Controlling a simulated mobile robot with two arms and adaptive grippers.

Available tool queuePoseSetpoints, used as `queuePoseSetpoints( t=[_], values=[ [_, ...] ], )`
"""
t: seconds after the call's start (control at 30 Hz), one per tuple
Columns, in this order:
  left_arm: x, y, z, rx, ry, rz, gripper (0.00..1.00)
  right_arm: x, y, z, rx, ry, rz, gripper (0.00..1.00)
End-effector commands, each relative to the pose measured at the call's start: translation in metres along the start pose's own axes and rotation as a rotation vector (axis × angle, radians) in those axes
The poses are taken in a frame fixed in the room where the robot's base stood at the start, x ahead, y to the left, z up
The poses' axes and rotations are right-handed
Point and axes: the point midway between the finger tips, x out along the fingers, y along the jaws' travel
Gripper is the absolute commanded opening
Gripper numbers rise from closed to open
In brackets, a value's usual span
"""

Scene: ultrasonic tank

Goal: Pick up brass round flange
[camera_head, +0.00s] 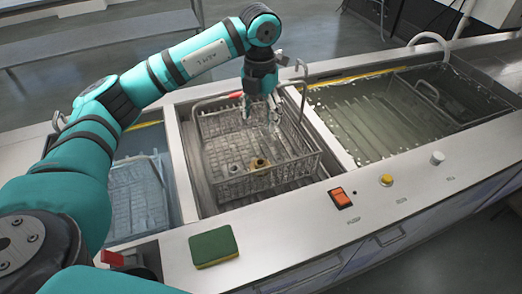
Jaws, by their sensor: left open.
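The brass round flange (259,164) lies in the wire basket (283,182) in the middle tank, near the basket's front side. A small grey metal part (233,169) lies just left of it. My left gripper (272,120) points down over the back part of the basket, behind and above the flange. It is open, with no part visible between its fingers, though the fingers are hard to make out against the wire mesh. My right gripper is not in view.
A liquid-filled tank (372,128) is at the right, another tank (137,196) at the left. A green-yellow sponge (213,247), an orange switch (340,197) and knobs sit on the front ledge.

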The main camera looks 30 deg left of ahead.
Motion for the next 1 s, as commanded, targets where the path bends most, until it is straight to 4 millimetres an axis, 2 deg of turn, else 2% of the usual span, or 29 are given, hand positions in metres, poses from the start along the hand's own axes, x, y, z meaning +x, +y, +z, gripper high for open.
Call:
queuePoseSetpoints(
  t=[0.03, 0.13, 0.3, 0.5, 0.73, 1.0],
  values=[
    [0.006, 0.000, -0.001, 0.000, 0.005, 0.002, 0.59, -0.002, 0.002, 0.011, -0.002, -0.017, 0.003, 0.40],
    [0.023, 0.001, -0.002, 0.000, 0.008, 0.002, 0.59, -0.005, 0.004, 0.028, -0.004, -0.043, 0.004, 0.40],
    [0.061, 0.001, -0.002, 0.000, 0.007, 0.002, 0.59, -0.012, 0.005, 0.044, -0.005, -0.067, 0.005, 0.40],
    [0.098, 0.000, -0.002, -0.001, 0.006, 0.001, 0.59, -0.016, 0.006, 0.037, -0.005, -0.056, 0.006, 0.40],
    [0.116, 0.000, -0.001, 0.000, 0.003, 0.000, 0.59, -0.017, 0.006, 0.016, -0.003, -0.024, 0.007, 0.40],
    [0.154, 0.000, -0.002, -0.001, 0.005, 0.001, 0.59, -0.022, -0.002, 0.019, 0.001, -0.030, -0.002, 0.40]
  ],
)
